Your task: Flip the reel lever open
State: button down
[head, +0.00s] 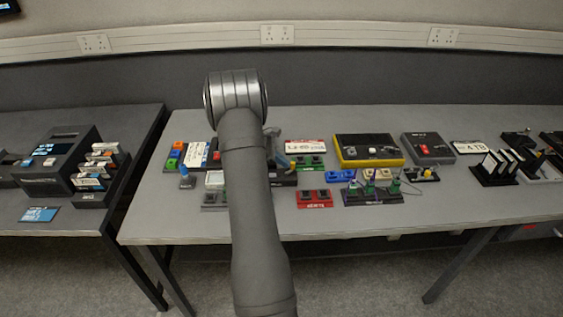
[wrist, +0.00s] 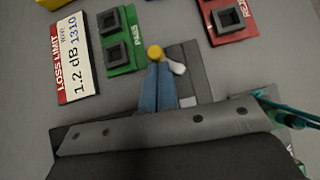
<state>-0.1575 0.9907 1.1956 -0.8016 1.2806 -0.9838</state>
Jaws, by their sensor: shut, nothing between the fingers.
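In the wrist view, my gripper (wrist: 157,68) has its two bluish fingers together, with nothing between them. Its tips are right beside a round yellow knob (wrist: 155,52) and a small white rounded piece (wrist: 177,67), over a dark grey base (wrist: 188,60). I cannot tell which of these is the reel lever, or whether the tips touch either. The base is partly hidden by my gripper. In the head view my arm covers much of this spot, and a dark block (head: 284,180) shows just right of it.
A green PASS tray (wrist: 124,57), a LOSS LIMIT card (wrist: 76,57) and a red tray (wrist: 240,30) surround the base. Teal cable (wrist: 290,112) lies at right. A yellow-edged case (head: 368,150) and a rack with green-topped pieces (head: 372,196) stand right of my arm. The table front is clear.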

aim_at(293, 164)
jog(key=m+g, duration=0.1)
jog(key=d+m+g, duration=0.1)
jog(key=m, duration=0.1)
jog(key=shift+w+g+y, duration=0.2)
jog(key=shift+g+y, duration=0.1)
jog(key=shift+d+m, duration=0.1)
jog(key=shift+m, duration=0.2)
jog(key=shift+d, duration=0.15)
jog(key=shift+w+d+m+g, duration=0.1)
jog(key=shift+d+m+g, duration=0.15)
jog(key=shift+m+g, duration=0.4)
jog(key=shift+s+d+y, duration=0.15)
jog(key=shift+s+d, duration=0.15)
jog(key=shift+d, duration=0.3)
jog(key=shift+s+d+y, duration=0.15)
jog(key=shift+s+d, duration=0.15)
jog(key=shift+d, duration=0.3)
jog(key=shift+a+m+g, duration=0.1)
jog(key=shift+m+g, duration=0.35)
jog(key=shift+m, duration=0.3)
jog(key=shift+s+a, duration=0.1)
jog(key=shift+a, duration=0.05)
